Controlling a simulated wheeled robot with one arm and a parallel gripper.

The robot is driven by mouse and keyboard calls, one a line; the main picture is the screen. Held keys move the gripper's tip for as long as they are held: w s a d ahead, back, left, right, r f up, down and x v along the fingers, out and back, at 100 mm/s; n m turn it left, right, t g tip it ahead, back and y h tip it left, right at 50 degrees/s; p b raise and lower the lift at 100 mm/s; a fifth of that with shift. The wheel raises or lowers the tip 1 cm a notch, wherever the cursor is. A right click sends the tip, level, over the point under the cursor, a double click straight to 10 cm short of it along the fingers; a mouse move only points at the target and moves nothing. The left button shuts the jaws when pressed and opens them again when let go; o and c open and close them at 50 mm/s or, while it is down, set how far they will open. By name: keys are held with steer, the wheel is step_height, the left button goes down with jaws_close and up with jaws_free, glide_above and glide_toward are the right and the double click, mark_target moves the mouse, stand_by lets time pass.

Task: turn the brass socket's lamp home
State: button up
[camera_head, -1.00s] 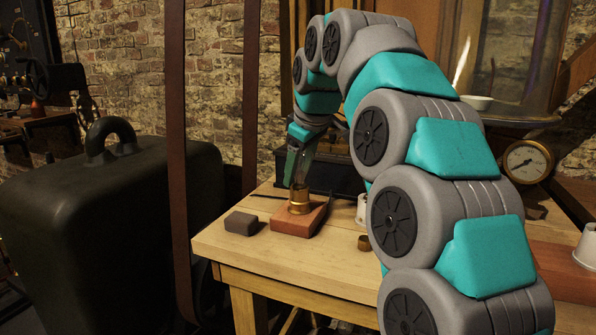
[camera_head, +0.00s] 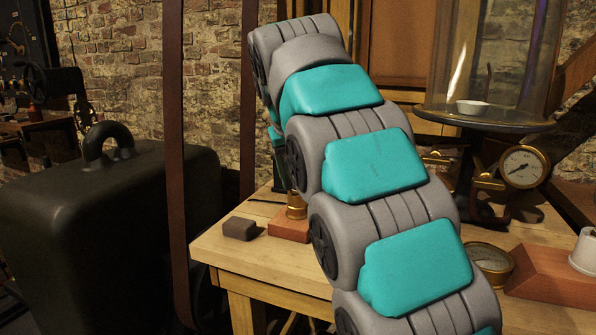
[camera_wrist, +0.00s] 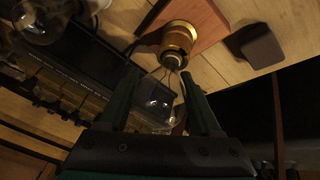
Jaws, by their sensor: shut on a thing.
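The brass socket (camera_head: 296,207) stands upright on a reddish wooden block (camera_head: 288,229) near the table's left end. The wrist view shows the socket (camera_wrist: 178,42) just beyond my fingertips. A clear glass lamp (camera_wrist: 160,98) with thin filament wires is between the two fingers of my gripper (camera_wrist: 163,78), which is shut on it. The lamp's lower end meets the socket's mouth; I cannot tell how deep it sits. In the head view my arm hides the lamp and most of my gripper.
A dark grey block (camera_head: 239,228) lies left of the wooden block. A dial gauge (camera_head: 524,167), glass bell jar (camera_head: 505,60) and second wooden base (camera_head: 560,277) stand at the right. A rounded clear glass thing (camera_wrist: 40,18) shows in the wrist view's corner. Bare tabletop lies in front.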

steer(key=shift+m, duration=0.5)
steer(key=o, duration=1.2)
